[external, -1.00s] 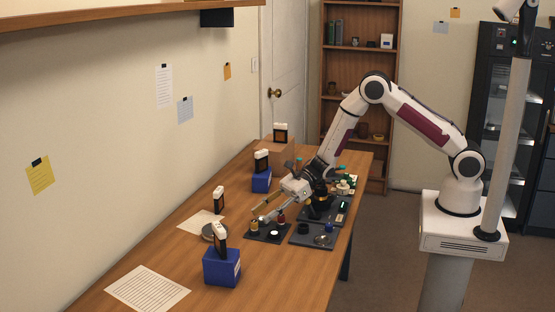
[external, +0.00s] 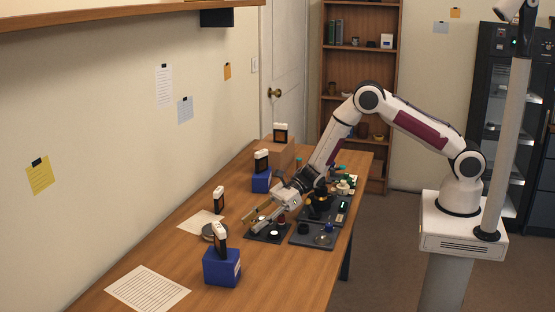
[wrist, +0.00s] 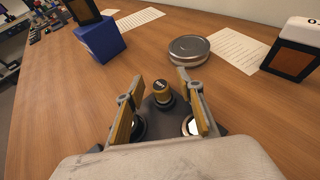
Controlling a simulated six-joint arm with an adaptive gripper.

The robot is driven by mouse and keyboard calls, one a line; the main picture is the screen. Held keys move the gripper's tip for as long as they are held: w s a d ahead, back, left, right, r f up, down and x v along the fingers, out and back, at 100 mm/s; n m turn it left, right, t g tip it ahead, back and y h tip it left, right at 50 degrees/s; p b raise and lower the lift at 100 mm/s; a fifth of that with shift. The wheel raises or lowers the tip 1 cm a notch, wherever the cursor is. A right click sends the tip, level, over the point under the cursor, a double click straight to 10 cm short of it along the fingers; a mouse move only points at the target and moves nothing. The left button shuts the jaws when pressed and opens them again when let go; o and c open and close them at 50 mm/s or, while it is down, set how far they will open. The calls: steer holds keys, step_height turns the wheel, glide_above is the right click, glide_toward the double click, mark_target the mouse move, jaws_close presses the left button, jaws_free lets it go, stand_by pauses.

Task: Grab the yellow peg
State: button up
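The yellow peg (wrist: 162,92), a short cylinder with a dark top, stands upright on a dark tray (wrist: 160,111) in the wrist view. My gripper (wrist: 161,84) is open, with one finger to the left of the peg and one to the right. Gaps show on both sides, and the peg is not held. In the external view my gripper (external: 252,225) reaches low over the left dark tray (external: 268,237), and its fingers largely hide the peg there.
Two round parts stand beside the fingers on the tray. A round metal tin (wrist: 189,50) and a blue block (wrist: 100,40) lie beyond, with paper sheets (wrist: 236,48). A second dark tray (external: 312,240) with small parts is to the right.

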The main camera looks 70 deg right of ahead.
mark_target(255, 221)
jaws_close()
steer(key=shift+r, duration=0.15)
steer(key=shift+r, duration=4.85)
